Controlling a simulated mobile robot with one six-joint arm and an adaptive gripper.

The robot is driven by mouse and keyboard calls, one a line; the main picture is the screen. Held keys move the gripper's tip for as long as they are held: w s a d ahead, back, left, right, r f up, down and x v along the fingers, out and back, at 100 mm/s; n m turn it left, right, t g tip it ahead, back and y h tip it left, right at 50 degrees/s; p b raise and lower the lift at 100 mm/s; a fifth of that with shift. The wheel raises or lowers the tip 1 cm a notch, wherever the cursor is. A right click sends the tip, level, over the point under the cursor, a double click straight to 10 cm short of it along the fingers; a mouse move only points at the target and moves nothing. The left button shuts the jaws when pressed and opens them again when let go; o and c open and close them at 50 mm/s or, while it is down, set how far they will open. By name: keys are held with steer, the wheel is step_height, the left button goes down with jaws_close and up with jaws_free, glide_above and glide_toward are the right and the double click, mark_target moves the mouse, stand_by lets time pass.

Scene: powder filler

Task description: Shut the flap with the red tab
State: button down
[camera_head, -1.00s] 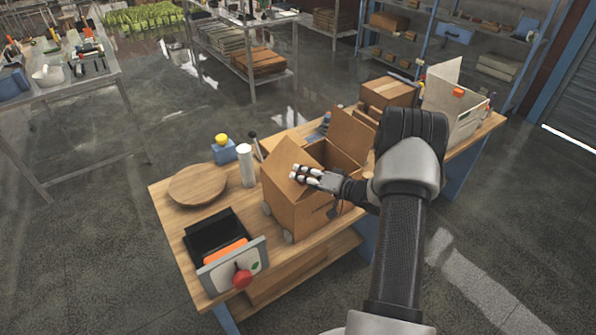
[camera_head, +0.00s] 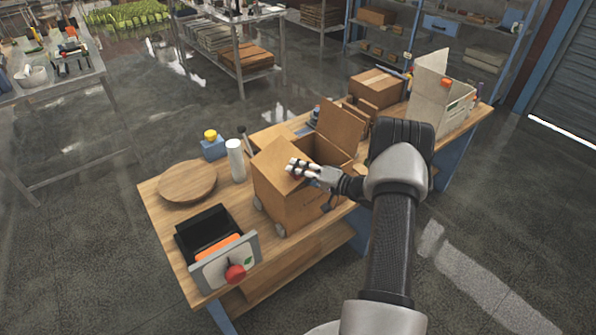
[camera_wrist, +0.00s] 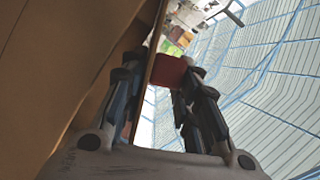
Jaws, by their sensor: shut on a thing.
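The brown cardboard box (camera_head: 287,205) stands on the wooden bench, with part of its inside showing. Its left flap (camera_head: 273,160) slants over the left part of the opening. Another flap (camera_head: 341,125) stands up at the back right. My gripper (camera_head: 296,168) is at the right edge of the left flap. In the wrist view a red tab (camera_wrist: 168,72) sits between the fingertips of my gripper (camera_wrist: 165,75), which is shut on it, with cardboard (camera_wrist: 60,60) filling the left side. In the head view my fingers mostly hide the tab.
A white cylinder (camera_head: 235,160), a round wooden board (camera_head: 187,181) and a black bin with a red knob (camera_head: 235,273) stand left of the box. A closed carton (camera_head: 376,87) and a pale open-lidded box (camera_head: 440,100) stand behind. My arm covers the bench's right side.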

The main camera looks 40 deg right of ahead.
steer(key=shift+s+f, duration=0.1)
steer(key=shift+f, duration=0.35)
steer(key=c, duration=1.3)
jaws_free()
steer(key=shift+d, duration=0.1)
steer(key=shift+r, duration=0.15)
